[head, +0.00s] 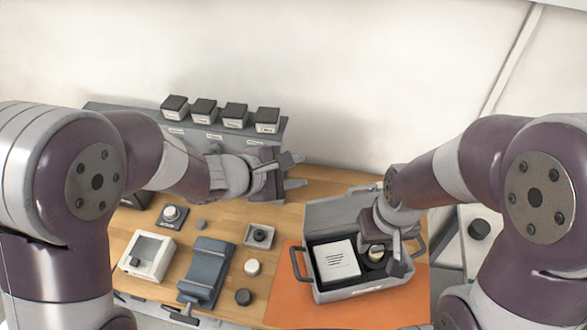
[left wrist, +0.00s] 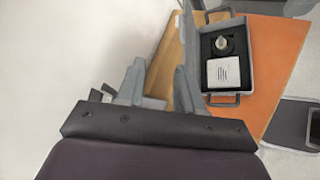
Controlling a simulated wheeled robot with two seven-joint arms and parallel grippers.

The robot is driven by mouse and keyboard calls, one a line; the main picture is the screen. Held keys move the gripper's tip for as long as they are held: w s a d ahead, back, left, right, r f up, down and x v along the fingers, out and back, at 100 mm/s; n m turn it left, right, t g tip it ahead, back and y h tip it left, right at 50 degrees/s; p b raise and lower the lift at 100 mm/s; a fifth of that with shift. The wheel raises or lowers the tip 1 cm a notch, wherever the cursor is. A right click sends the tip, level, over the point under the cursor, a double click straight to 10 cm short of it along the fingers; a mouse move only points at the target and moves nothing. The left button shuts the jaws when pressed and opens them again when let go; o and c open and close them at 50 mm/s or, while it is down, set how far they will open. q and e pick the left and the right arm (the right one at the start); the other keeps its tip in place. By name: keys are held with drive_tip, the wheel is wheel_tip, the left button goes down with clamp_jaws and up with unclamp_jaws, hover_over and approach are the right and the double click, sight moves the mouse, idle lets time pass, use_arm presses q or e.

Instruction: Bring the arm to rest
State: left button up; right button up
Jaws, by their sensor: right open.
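My left gripper (head: 297,171) is open and empty, raised above the back of the wooden table, with its two fingers apart in the left wrist view (left wrist: 157,85). My right gripper (head: 391,258) is open over the right part of an open grey case (head: 362,292). A round dark part with a pale top (head: 376,252) sits in the case beside the right fingers; whether they touch it I cannot tell. A white slotted block (head: 337,262) lies in the case to its left. The left wrist view also shows the case (left wrist: 206,20), the block (left wrist: 223,72) and the round part (left wrist: 221,43).
The case stands on an orange mat (head: 290,303). A blue-grey stand (head: 206,270), a white framed box (head: 147,257) and several small knobs and blocks occupy the table's left half. Several black-topped cubes (head: 235,115) sit on a grey rack behind. A grey-white surface lies at right.

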idle(0.4)
use_arm(q)
drive_tip(key=s+a+f+m+g+y+b, duration=0.1)
drive_tip(key=s+a+f+m+y+b, duration=0.2)
drive_tip(key=a+f+m+y+b, duration=0.7)
drive_tip(key=s+a+f+m+g+b, duration=0.2)
drive_tip(key=s+a+f+b, duration=0.3)
drive_tip(key=f, duration=0.3)
drive_tip(key=s+a+f+m+g+b, duration=0.2)
drive_tip(key=s+a+f+m+b, duration=0.1)
drive_tip(key=a+f, duration=0.3)
wheel_tip(320, 180, down, 2)
drive_tip(key=shift+s+a+f+h+b, duration=0.2)
drive_tip(key=shift+s+h+b, duration=0.1)
drive_tip(key=shift+s+b, duration=0.55)
